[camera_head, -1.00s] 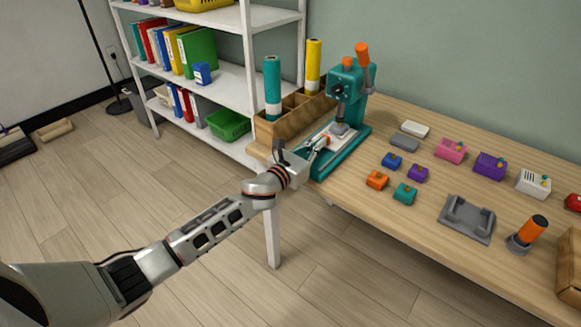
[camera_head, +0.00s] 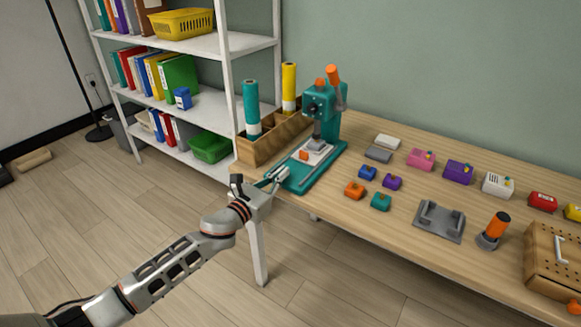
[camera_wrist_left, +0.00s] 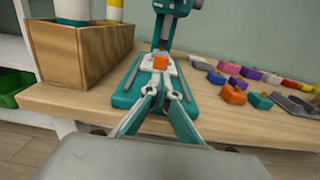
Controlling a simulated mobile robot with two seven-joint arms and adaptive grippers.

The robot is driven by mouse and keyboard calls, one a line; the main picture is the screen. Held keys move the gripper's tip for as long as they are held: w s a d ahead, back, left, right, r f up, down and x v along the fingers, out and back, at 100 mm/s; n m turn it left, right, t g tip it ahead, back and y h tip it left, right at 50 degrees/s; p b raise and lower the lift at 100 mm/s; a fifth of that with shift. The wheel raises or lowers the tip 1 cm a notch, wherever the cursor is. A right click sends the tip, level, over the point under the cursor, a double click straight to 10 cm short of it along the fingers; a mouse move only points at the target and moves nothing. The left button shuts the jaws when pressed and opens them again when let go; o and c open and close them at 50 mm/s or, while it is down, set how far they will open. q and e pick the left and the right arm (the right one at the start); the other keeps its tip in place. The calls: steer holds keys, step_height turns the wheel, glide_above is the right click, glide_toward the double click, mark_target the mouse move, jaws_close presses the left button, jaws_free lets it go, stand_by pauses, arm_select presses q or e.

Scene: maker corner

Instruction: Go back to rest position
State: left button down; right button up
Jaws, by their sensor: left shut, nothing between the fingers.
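My left gripper (camera_head: 282,174) is shut and empty at the front edge of the teal press (camera_head: 322,110). In the left wrist view its fingers (camera_wrist_left: 160,80) meet in front of a small orange block (camera_wrist_left: 160,62), with the press base (camera_wrist_left: 125,97) under and around them. The orange block also shows in the head view (camera_head: 304,155), on a white plate (camera_head: 318,152) on the press base. I cannot tell whether the fingers touch the base. My right gripper is not in view.
The wooden table (camera_head: 330,207) holds several coloured blocks, a grey cradle (camera_head: 438,220) and an orange-handled tool (camera_head: 495,230). A wooden divided box (camera_head: 262,148) with teal and yellow rolls stands left of the press. A white shelf (camera_head: 215,97) is behind.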

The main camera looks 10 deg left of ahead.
arm_select(q)
steer(key=s+f+n+g+y+p, duration=0.1)
steer(key=s+f+n, duration=0.5)
steer(key=s+n, duration=0.6)
steer(key=s+f+n+g+y+p, duration=0.1)
steer(key=s+f+n+g+p, duration=0.2)
steer(key=s+n, duration=0.9)
steer(key=s+f+n+g+y+p, duration=0.1)
steer(key=s+f+n+g+p, duration=0.1)
steer(key=s+f+n, duration=0.7)
steer(key=s+n, duration=0.2)
steer(key=s, duration=0.6)
steer(key=shift+a+f+n+y, duration=0.3)
steer(key=shift+a+f+n, duration=0.05)
steer(key=shift+f+n, duration=0.05)
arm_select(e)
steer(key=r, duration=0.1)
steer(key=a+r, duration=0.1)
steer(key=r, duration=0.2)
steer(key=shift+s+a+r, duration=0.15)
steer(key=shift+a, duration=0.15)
arm_select(q)
steer(key=shift+w, duration=0.1)
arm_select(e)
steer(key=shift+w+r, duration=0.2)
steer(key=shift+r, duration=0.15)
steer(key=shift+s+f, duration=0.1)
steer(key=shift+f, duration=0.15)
